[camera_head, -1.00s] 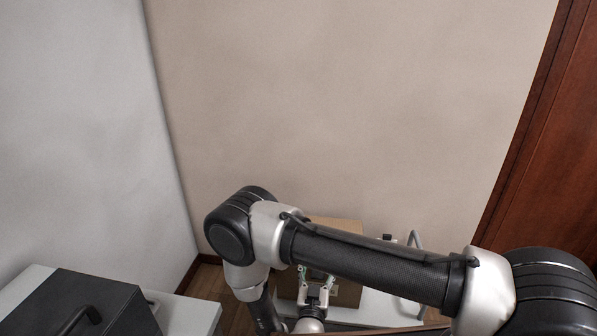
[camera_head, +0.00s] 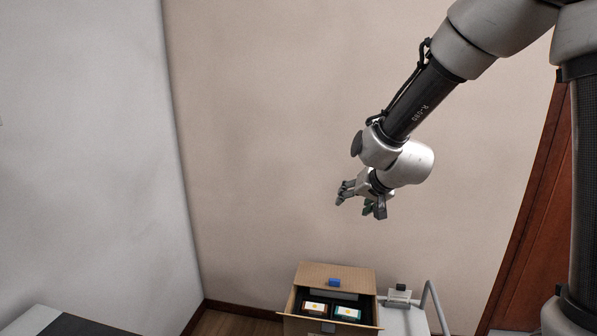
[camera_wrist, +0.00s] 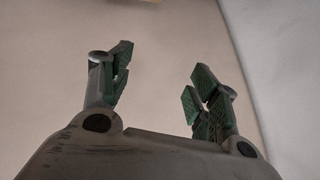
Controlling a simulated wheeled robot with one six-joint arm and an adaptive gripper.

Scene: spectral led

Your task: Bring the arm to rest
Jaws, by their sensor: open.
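My gripper (camera_head: 358,204) hangs in the air at the right of the head view, in front of the beige wall and above the cardboard box. In the wrist view my gripper (camera_wrist: 160,85) has its two green-padded fingers spread well apart. Nothing is between them, and only the wall shows behind. My arm comes down to it from the upper right, clear of everything around it.
An open cardboard box (camera_head: 287,303) stands below, holding an orange-and-white pack (camera_head: 314,309) and a teal-and-white pack (camera_head: 347,313). Beside it is a white cart (camera_head: 402,322) with a grey handle (camera_head: 432,297). A brown door (camera_head: 530,215) is at the right.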

